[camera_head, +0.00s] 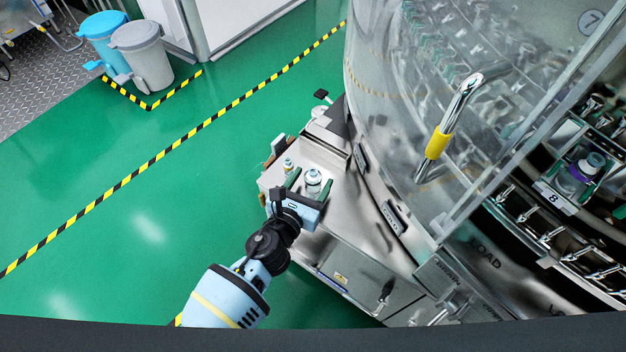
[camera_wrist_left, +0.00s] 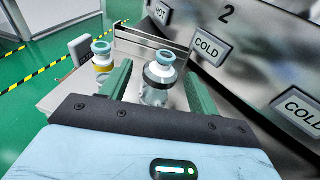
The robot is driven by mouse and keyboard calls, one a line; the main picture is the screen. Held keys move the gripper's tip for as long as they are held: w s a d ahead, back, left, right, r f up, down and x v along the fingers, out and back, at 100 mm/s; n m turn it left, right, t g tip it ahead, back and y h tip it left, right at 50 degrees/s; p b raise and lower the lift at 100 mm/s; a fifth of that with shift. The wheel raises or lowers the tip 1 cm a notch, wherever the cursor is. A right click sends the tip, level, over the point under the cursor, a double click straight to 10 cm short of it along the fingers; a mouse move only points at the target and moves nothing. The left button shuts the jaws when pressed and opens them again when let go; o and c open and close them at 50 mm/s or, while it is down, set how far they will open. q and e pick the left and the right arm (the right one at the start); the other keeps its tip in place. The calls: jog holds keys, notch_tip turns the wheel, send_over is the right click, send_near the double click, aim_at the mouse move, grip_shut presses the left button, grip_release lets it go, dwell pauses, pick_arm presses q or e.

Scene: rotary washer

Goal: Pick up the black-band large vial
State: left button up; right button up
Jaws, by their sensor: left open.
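The black-band large vial (camera_wrist_left: 158,82) is clear with a teal-and-white cap and a dark band. It stands upright on a steel ledge (camera_wrist_left: 60,97) at the washer's side. It also shows in the head view (camera_head: 313,181). My left gripper (camera_wrist_left: 160,90) is open, with its green fingers on either side of the vial and its lower part hidden behind the gripper body. In the head view my left gripper (camera_head: 308,190) reaches over the ledge from below. I cannot tell whether the fingers touch the glass. My right gripper is not in view.
A smaller vial with a yellow band (camera_wrist_left: 102,58) stands just left of the left finger. The washer panel with HOT and COLD labels (camera_wrist_left: 209,47) rises close on the right. A purple-banded vial (camera_head: 577,178) sits in the washer at slot 8. Green floor is clear at left.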

aim_at(310, 181)
pick_arm(q)
jog(key=c, duration=1.1)
jog(key=shift+c, duration=0.2)
jog(key=shift+r+p, duration=0.35)
jog(key=shift+r, duration=0.1)
notch_tip(310, 181, up, 3)
jog(key=shift+r+p, duration=0.1)
jog(key=shift+p, duration=0.95)
jog(key=s+a+r, duration=0.1)
jog(key=s+a, duration=0.8)
jog(key=a, duration=0.4)
jog(key=shift+s, duration=0.15)
